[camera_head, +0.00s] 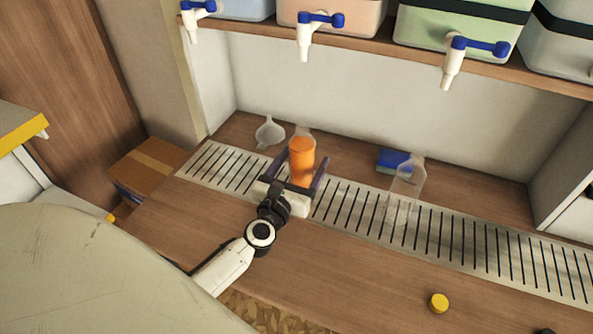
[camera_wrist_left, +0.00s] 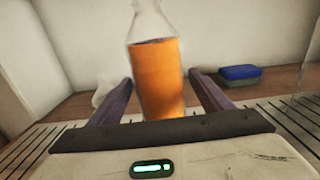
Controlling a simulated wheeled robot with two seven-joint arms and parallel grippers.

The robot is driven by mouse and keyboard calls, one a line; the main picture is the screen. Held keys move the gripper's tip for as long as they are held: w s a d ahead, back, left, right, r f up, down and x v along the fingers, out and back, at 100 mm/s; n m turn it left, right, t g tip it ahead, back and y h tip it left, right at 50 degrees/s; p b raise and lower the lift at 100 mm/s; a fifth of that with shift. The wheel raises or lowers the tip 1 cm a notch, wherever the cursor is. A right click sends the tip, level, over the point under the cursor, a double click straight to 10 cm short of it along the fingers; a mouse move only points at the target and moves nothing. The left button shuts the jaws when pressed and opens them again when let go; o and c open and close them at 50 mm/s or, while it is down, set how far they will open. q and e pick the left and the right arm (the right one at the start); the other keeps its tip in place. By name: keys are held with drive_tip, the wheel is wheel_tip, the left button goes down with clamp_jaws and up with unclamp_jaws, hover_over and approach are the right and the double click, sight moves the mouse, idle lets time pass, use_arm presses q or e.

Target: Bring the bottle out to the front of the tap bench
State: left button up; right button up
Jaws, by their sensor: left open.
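A clear bottle (camera_head: 302,157) filled most of the way with orange liquid stands upright on the slotted drip grate (camera_head: 343,201) of the wooden tap bench (camera_head: 200,225). My left gripper (camera_head: 302,168) is open, with its two dark purple fingers on either side of the bottle. In the left wrist view the bottle (camera_wrist_left: 158,75) shows between the fingers (camera_wrist_left: 158,95), with a gap on each side. The bottle's base is hidden behind the gripper body. A second, empty clear bottle (camera_head: 407,180) stands on the grate to the right.
A white funnel (camera_head: 269,132) lies behind the grate, left of the bottle. A blue sponge (camera_head: 394,160) lies behind the empty bottle. A yellow cap (camera_head: 439,302) is on the front right of the bench. The front middle is clear.

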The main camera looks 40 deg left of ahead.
use_arm(q)
drive_tip(key=shift+x, duration=1.15)
drive_tip(key=shift+w+a, duration=0.1)
drive_tip(key=shift+w, duration=0.35)
use_arm(e)
drive_tip(key=shift+w+r, duration=0.35)
drive_tip(key=shift+w, duration=0.3)
